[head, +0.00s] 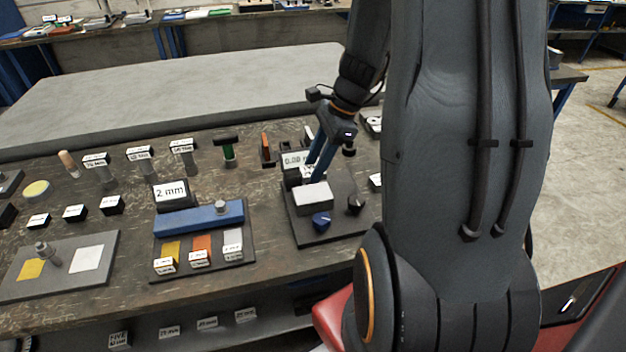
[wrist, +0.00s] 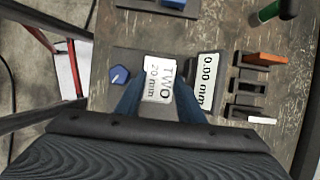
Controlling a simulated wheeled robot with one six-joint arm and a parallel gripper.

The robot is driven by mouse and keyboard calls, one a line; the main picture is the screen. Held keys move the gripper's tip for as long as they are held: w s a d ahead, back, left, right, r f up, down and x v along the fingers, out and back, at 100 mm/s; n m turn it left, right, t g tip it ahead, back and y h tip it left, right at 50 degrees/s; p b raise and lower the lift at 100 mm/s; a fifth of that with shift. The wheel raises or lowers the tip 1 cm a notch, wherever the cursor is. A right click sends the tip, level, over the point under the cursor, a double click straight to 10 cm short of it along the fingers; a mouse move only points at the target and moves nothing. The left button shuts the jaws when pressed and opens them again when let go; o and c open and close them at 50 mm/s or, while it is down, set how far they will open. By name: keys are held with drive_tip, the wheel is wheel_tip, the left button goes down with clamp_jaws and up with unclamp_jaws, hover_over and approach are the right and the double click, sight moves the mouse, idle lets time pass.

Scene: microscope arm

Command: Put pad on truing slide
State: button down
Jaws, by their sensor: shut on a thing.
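My gripper (head: 317,170) is low over a dark gauge base (head: 318,232) at the right of the bench. The block's white top (head: 312,196) shows in the head view. I cannot tell whether the block rests on the base. A blue bar with a knob (head: 198,222) lies across a dark tray, behind yellow (head: 170,250), orange (head: 201,244) and white (head: 233,238) pads. Nothing is clearly marked as the truing slide.
A display reading 0.00 mm (wrist: 205,80) and a blue knob (head: 321,220) are beside the block. A "2 mm" sign (head: 171,193) stands behind the blue bar. A grey plate (head: 60,285) with yellow and white squares lies at the left. Several small labelled blocks stand behind it.

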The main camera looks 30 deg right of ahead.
drive_tip(key=shift+f+p, duration=0.4)
drive_tip(key=shift+f, duration=2.5)
drive_tip(key=c, duration=1.2)
unclamp_jaws()
drive_tip(key=shift+f, duration=0.1)
drive_tip(key=b+v, duration=0.2)
drive_tip(key=v, duration=1)
drive_tip(key=n+g+h, duration=0.1)
drive_tip(key=n+h, duration=0.1)
drive_tip(key=n, duration=0.8)
hover_over(315, 192)
drive_tip(key=s+a, duration=0.4)
drive_tip(key=a, duration=0.2)
drive_tip(key=f, duration=0.1)
drive_tip(key=s+a+n, duration=0.1)
drive_tip(key=a+n, duration=0.1)
drive_tip(key=n, duration=0.1)
drive_tip(key=s+a+n+h, duration=0.1)
drive_tip(key=a+n, duration=0.2)
drive_tip(key=n, duration=0.1)
drive_tip(key=s+a+f+n+t+h, duration=0.1)
drive_tip(key=a+n, duration=0.1)
drive_tip(key=n, duration=0.2)
drive_tip(key=shift+s+a, duration=0.2)
drive_tip(key=shift+s, duration=0.15)
